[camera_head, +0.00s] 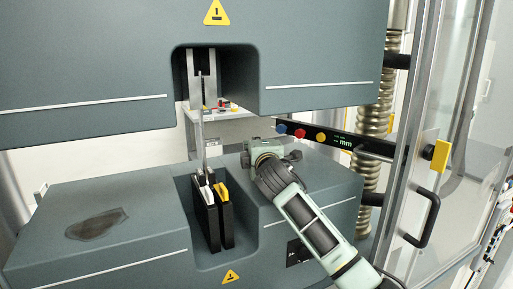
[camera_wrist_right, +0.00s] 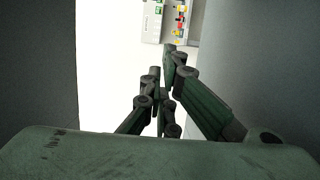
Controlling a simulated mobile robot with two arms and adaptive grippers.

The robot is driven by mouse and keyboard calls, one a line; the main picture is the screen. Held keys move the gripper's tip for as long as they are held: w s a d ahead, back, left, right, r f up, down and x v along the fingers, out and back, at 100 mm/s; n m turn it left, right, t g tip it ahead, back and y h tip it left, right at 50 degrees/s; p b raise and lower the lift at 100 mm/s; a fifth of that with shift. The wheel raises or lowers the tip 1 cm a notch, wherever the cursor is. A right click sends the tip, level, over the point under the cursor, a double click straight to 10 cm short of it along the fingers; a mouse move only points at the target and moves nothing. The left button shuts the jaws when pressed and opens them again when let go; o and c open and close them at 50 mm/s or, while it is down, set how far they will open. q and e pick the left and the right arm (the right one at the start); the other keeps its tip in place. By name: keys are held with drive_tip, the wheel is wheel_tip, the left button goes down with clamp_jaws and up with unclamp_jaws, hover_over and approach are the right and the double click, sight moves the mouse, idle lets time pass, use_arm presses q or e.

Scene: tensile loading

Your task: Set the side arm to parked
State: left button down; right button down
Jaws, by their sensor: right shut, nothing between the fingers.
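The side arm (camera_head: 330,135) appears to be the black bar right of the machine's middle, below the upper block. It carries blue, red and yellow knobs and a small green display with "mm", and slants down to the right. My right gripper (camera_head: 265,153) is over the top of the lower block, lower left of this bar in the picture. In the right wrist view the right gripper's dark fingers (camera_wrist_right: 163,75) are shut and empty. The bar is not recognisable there. My left gripper is out of view.
A thin upright strip (camera_head: 201,135) stands between upper grip (camera_head: 202,88) and lower grip (camera_head: 212,215). The upper block (camera_head: 90,70) overhangs. A ribbed column (camera_head: 376,110) and clear door with black handle (camera_head: 428,220) bound the right. A panel with coloured buttons (camera_wrist_right: 152,22) stands behind.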

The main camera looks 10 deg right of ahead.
drive_tip(key=shift+s+a, duration=0.2)
drive_tip(key=shift+s, duration=0.5)
drive_tip(key=shift+s+d, duration=0.15)
drive_tip(key=shift+s, duration=0.05)
drive_tip(key=s+d+y+b, duration=0.1)
drive_tip(key=s+d+n+y, duration=0.1)
drive_tip(key=d, duration=0.1)
drive_tip(key=s+d+n+g+y+b, duration=0.1)
drive_tip(key=d, duration=0.1)
drive_tip(key=shift+f+b, duration=0.15)
drive_tip(key=shift+b, duration=0.15)
drive_tip(key=s+y, duration=0.1)
drive_tip(key=s+r+n+y, duration=0.1)
drive_tip(key=s+d+r+n+y, duration=0.1)
drive_tip(key=shift+s+b, duration=0.35)
drive_tip(key=shift+b, duration=0.05)
drive_tip(key=shift+s+r, duration=0.1)
drive_tip(key=shift+r, duration=0.1)
drive_tip(key=shift+w+a+g, duration=0.25)
drive_tip(key=shift+w+g, duration=0.05)
drive_tip(key=shift+w, duration=0.05)
drive_tip(key=p+x, duration=0.3)
drive_tip(key=x, duration=0.6)
drive_tip(key=shift+w+a+r, duration=0.1)
drive_tip(key=shift+w, duration=0.1)
drive_tip(key=shift+w+d+p, duration=0.45)
drive_tip(key=shift+w+d, duration=0.3)
drive_tip(key=shift+d, duration=0.35)
drive_tip(key=shift+w+d, duration=0.3)
drive_tip(key=shift+d, duration=0.35)
